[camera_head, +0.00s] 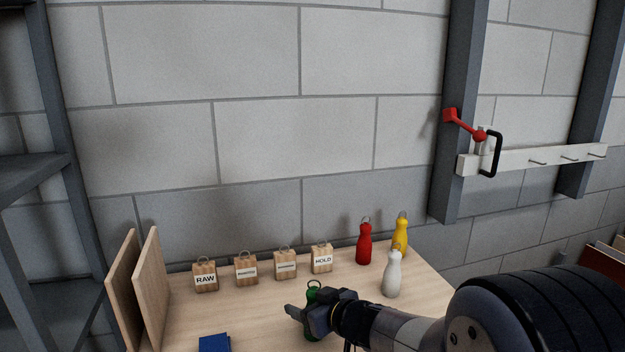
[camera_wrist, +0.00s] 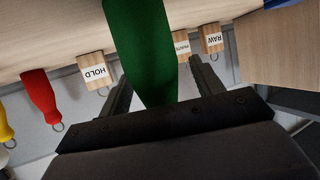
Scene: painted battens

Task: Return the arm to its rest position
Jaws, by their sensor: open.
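My gripper (camera_head: 303,313) is low over the front of the wooden table, reaching in from the right. In the wrist view its two dark fingers (camera_wrist: 160,66) are apart, with the green bottle-shaped piece (camera_wrist: 142,40) showing between them. I cannot tell whether they touch it. In the head view the green piece (camera_head: 312,294) is partly hidden behind my gripper, with a ring on top. My arm stretches out and is not folded in.
On the table (camera_head: 247,306) stand several labelled wooden tags, including RAW (camera_head: 205,283) and HOLD (camera_head: 322,265). Red (camera_head: 364,245), yellow (camera_head: 400,230) and white (camera_head: 392,275) bottle-shaped pieces stand at right. Upright boards (camera_head: 150,290) and a blue item (camera_head: 214,343) are left. A hook rail (camera_head: 530,158) is on the wall.

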